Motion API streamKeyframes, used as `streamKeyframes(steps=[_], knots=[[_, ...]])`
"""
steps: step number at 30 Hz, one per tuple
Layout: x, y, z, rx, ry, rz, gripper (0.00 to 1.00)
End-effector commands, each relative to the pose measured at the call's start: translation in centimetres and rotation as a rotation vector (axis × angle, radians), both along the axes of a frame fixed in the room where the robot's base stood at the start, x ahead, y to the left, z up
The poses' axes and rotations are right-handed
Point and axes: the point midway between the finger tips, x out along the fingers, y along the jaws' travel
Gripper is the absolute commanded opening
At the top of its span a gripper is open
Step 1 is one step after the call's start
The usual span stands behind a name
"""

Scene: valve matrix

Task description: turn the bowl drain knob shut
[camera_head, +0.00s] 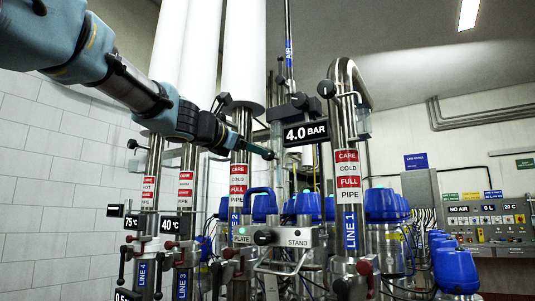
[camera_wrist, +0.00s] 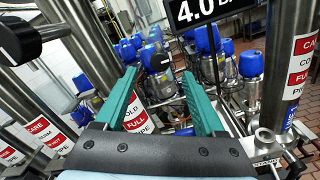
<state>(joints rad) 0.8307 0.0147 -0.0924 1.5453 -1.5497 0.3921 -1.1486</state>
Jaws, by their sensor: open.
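My gripper (camera_head: 268,153) reaches in from the upper left, just below and left of the 4.0 BAR display (camera_head: 305,133). In the wrist view its two green fingers (camera_wrist: 160,76) stand apart with nothing held between them. No label reading bowl drain is legible, so I cannot tell for certain which knob it is. A clear bowl (camera_head: 276,134) hangs beside the display, just above the fingertips; its lower end is partly hidden by the fingers. A black knob (camera_head: 265,237) sits on the plate/stand panel (camera_head: 299,237), well below my gripper. Another black knob (camera_head: 326,88) is up by the line 1 pipe.
The line 1 pipe (camera_head: 349,190) stands right of my gripper, and another steel pipe (camera_head: 240,175) with a red label stands close at its left. Several blue-topped units (camera_wrist: 195,62) fill the space behind and below. A control panel (camera_head: 486,217) is at the far right.

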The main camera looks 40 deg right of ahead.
Motion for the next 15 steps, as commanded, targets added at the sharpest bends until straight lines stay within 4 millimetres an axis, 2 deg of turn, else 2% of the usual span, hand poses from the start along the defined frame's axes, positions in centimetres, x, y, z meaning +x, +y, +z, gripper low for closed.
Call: streamKeyframes(steps=[3,9,15], knots=[[0.6,-2.4,0.2,0.002,0.002,-0.001,0.71],[1.5,-5.8,0.1,0.003,0.001,-0.001,0.71],[2.1,-7.7,0.0,0.003,-0.002,0.001,0.71]])
